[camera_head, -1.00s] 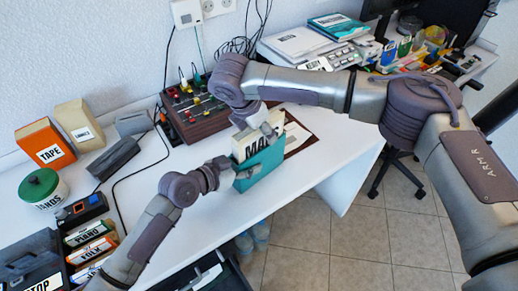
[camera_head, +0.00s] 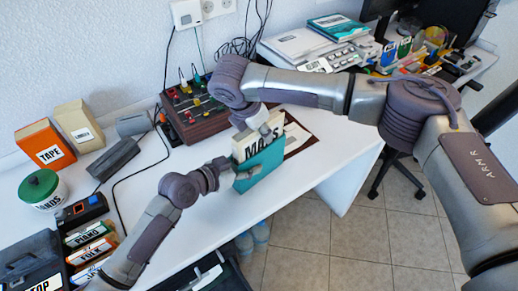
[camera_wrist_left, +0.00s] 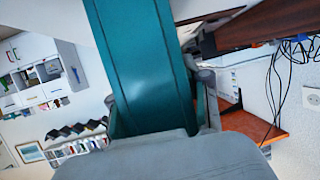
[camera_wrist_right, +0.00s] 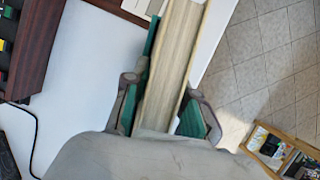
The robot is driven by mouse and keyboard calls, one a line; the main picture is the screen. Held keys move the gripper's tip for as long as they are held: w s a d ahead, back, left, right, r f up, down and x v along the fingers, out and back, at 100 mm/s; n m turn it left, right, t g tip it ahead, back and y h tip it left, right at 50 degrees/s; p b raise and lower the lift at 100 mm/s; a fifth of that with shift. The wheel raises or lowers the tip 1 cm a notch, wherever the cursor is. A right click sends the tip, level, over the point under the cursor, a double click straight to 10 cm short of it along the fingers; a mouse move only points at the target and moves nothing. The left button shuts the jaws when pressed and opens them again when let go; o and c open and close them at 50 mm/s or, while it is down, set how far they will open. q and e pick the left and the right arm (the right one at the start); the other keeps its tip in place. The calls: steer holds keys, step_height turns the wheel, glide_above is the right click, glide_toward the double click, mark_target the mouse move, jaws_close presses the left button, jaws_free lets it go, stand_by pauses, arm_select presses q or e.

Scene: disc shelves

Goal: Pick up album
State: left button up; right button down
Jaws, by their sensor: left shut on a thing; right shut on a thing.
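The album (camera_head: 258,170) is a teal and cream block with a black-lettered label, held upright and slightly tilted over the white table's front part. My right gripper (camera_head: 268,130) is shut on its upper cream part from above. The right wrist view shows the pale edge between its fingers (camera_wrist_right: 163,90), with teal at both sides. My left gripper (camera_head: 238,176) is shut on the lower teal part from the left. The left wrist view shows the teal cover (camera_wrist_left: 140,65) filling the gap between the fingers. Whether the album touches the table is hidden.
A brown box with coloured knobs (camera_head: 200,122) stands behind the album. An orange TAPE box (camera_head: 45,146), a beige box (camera_head: 80,125) and a green-lidded tin (camera_head: 40,188) stand at left. A black cable crosses the white table (camera_head: 170,245). Open floor (camera_head: 330,240) lies at right.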

steer(key=shift+r, duration=0.1)
step_height(320, 180, up, 10)
steer(key=shift+r, duration=0.2)
arm_select(q)
steer(key=o, duration=1.2)
steer(key=shift+o, duration=0.2)
steer(key=shift+a, duration=0.1)
steer(key=v, duration=1.2)
steer(key=shift+r, duration=0.2)
arm_select(e)
steer(key=shift+r, duration=0.1)
